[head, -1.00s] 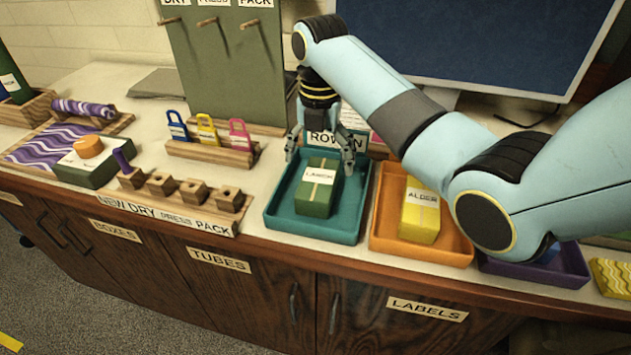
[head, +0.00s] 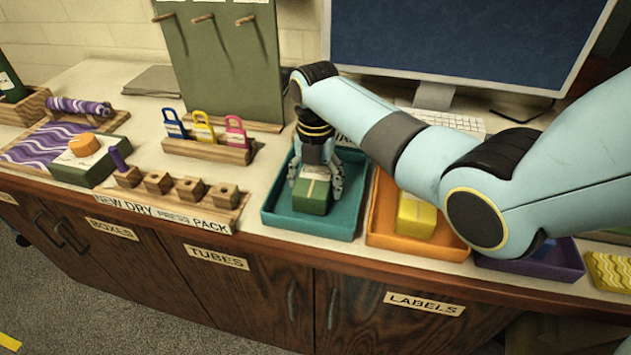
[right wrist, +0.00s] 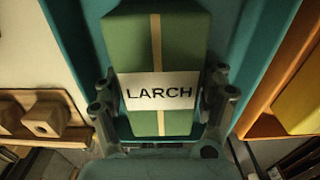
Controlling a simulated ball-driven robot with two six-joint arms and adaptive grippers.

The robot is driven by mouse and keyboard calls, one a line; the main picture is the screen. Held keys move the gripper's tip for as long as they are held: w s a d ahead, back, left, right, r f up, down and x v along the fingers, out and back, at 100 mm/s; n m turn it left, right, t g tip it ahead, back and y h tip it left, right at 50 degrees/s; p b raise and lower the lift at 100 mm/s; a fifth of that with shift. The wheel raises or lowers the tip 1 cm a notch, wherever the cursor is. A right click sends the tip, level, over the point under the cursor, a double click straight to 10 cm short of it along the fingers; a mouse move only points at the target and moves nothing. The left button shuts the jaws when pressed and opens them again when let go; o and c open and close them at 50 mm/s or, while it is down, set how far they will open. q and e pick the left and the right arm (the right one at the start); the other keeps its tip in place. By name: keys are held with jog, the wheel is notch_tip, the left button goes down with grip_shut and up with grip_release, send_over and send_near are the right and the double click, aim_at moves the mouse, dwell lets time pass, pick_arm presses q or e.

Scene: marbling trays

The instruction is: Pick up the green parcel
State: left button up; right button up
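The green parcel (head: 312,198) lies in the teal tray (head: 300,226) in the head view. In the right wrist view the parcel (right wrist: 157,45) has a tan band and a white label reading LARCH. My right gripper (head: 316,188) points down over the parcel, low in the tray. In the right wrist view the gripper's fingers (right wrist: 160,95) stand on either side of the parcel by its label, with narrow gaps, so the gripper looks open. The fingertips' lower ends are hard to make out. My left gripper is not in view.
Right of the teal tray is an orange tray (head: 428,250) with a yellow parcel (head: 415,214), then a purple tray (head: 545,272). Left are a wooden block rack (head: 205,207) and a holder with coloured tags (head: 205,151). A monitor (head: 450,45) stands behind.

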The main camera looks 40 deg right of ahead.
jog(key=c, duration=1)
jog(key=shift+c, duration=0.2)
jog(key=shift+r, duration=0.1)
